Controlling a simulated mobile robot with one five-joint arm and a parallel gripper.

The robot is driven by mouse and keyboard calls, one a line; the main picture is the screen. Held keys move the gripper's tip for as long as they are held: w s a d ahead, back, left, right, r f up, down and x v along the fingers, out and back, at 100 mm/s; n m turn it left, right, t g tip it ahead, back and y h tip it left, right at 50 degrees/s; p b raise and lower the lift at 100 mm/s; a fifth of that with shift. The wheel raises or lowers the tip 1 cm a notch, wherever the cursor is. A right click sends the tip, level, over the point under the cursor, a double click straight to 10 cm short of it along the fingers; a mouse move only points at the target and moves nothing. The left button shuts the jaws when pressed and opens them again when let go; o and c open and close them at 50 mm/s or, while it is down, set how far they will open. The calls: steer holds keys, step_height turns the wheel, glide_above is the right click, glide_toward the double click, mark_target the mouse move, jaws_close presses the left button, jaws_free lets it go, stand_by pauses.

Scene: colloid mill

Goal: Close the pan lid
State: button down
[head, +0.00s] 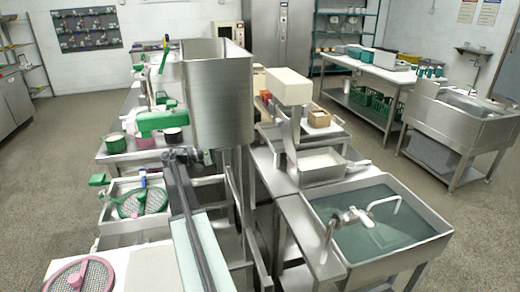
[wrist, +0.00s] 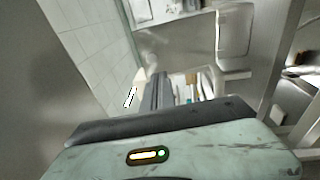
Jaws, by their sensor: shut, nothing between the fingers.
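A shallow rectangular steel pan (head: 322,168) with a side handle sits on the steel bench at the centre right, behind the sink, in the head view. Its top is open and something pale shows inside. An upright steel piece stands at its left; I cannot tell whether it is the raised lid. My gripper (head: 181,155) is beside the lower left of a tall steel hopper, well to the left of the pan. In the wrist view its dark fingers (wrist: 158,92) are together and empty. The pan cannot be made out in the wrist view.
The tall steel hopper (head: 217,95) stands between my gripper and the pan. A water-filled sink (head: 440,235) with a tap is at the front right. A green strainer (head: 143,203) and a pink one (head: 78,277) lie left. Open floor shows at far left and right.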

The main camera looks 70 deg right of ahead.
steer(key=d+g, duration=0.2)
steer(key=p, duration=0.3)
glide_toward(277, 123)
steer(key=x, duration=0.7)
steer(key=shift+f, duration=0.1)
